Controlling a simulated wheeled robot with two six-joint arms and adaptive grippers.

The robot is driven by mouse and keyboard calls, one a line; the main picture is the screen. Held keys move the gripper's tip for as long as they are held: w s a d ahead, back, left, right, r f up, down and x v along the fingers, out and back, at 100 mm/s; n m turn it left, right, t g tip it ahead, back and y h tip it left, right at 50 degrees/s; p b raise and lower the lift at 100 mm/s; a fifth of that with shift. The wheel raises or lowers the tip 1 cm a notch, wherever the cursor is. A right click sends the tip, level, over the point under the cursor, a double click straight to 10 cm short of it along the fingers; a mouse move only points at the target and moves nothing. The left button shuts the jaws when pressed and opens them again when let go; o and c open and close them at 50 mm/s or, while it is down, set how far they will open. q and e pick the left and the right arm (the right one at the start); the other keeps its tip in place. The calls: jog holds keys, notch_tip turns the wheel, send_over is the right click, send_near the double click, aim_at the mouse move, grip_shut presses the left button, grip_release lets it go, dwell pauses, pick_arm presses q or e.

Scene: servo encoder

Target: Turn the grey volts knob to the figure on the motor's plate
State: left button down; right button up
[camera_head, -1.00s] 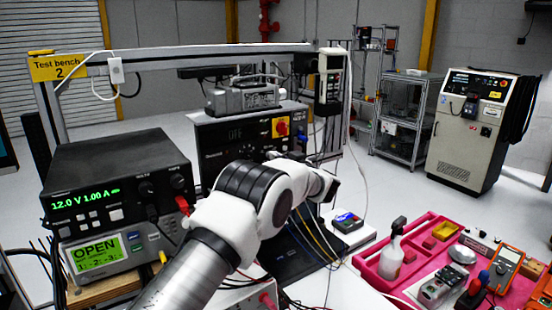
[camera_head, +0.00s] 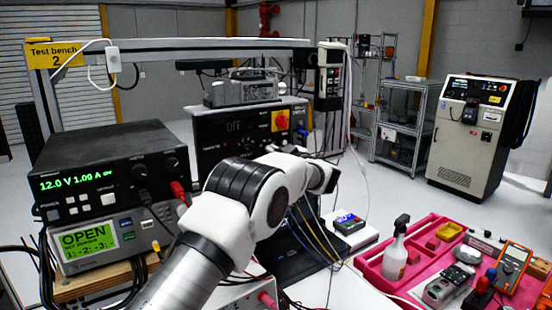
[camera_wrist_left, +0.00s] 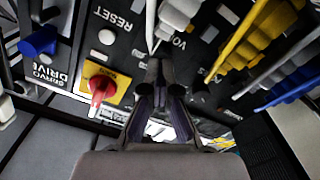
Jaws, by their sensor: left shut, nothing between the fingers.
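My left arm reaches across the bench in the head view, its gripper (camera_head: 325,178) in front of the dark servo drive box (camera_head: 222,143). In the left wrist view the gripper (camera_wrist_left: 160,68) is shut and empty, its tips close to the drive's panel (camera_wrist_left: 120,45). A grey tapered part (camera_wrist_left: 177,14) sits just beyond the tips, beside lettering that starts "VO"; I cannot tell whether it is the volts knob. The motor (camera_head: 240,92) stands on top of the box; its plate figure is unreadable here. My right gripper is not in view.
A power supply (camera_head: 100,155) reading 12.0 V 1.00 A stands at left on a meter showing OPEN. A red rotary switch (camera_wrist_left: 101,85), yellow, white and blue leads crowd the panel. A pink tray (camera_head: 430,245) with a spray bottle and multimeter lies at right.

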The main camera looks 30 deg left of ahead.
pick_arm(q)
jog(key=shift+a+n+b, duration=0.15)
jog(key=shift+n+b, duration=0.2)
jog(key=shift+n, duration=0.25)
jog(key=shift+r, duration=0.1)
jog(key=c, duration=1.1)
grip_release()
jog(key=shift+w, duration=0.1)
jog(key=shift+o, duration=0.8)
jog(key=shift+w, duration=0.1)
jog(key=shift+w+a+f, duration=0.1)
jog(key=shift+a+f, duration=0.25)
jog(key=shift+f, duration=0.05)
jog(key=v, duration=1.2)
jog(key=shift+a, duration=0.1)
